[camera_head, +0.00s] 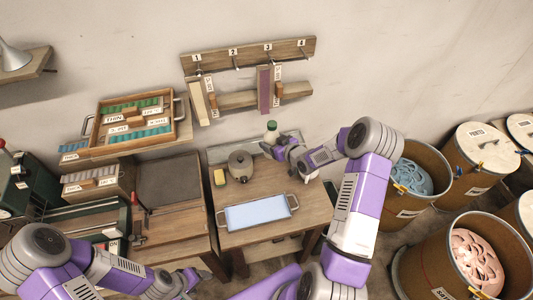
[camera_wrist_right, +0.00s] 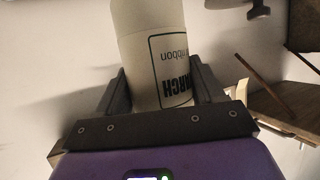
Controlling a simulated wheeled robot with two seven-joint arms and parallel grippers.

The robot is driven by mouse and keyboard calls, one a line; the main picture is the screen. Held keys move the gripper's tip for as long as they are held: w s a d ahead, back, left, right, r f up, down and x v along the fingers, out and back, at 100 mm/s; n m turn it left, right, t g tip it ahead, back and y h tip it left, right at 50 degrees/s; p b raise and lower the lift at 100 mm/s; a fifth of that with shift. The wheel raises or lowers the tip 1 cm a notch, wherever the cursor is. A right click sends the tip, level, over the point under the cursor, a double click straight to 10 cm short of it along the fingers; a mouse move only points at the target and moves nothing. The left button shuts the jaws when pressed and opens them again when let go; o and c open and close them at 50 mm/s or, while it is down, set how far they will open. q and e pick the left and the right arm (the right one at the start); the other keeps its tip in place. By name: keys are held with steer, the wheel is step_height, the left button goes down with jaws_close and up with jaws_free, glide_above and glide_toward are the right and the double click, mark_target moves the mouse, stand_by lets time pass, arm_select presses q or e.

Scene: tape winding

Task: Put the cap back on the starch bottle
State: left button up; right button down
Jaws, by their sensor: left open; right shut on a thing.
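The starch bottle (camera_head: 271,134) is white with a green top, at the back of the small wooden table. Whether the green top is the cap, and how it sits, is too small to tell. My right gripper (camera_head: 279,149) is shut on the bottle. In the right wrist view the bottle (camera_wrist_right: 153,50) stands between the two dark fingers, its label lettering upside down in the picture; its far end is cut off by the frame. My left gripper (camera_head: 190,279) is low at the front left, open and far from the bottle.
A grey round pot (camera_head: 240,165) and a yellow sponge (camera_head: 219,177) stand left of the bottle. A pale blue tray (camera_head: 230,218) lies at the table's front. A wall rack (camera_head: 250,97) hangs behind. Drums (camera_head: 418,165) stand to the right.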

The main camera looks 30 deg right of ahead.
steer(key=shift+w+d+h, duration=0.2)
steer(key=shift+d+h, duration=0.1)
steer(key=shift+d, duration=0.05)
steer(key=shift+s+r, duration=0.1)
steer(key=shift+s, duration=0.05)
step_height(320, 180, down, 6)
steer(key=shift+f, duration=0.1)
steer(key=shift+f, duration=1.9)
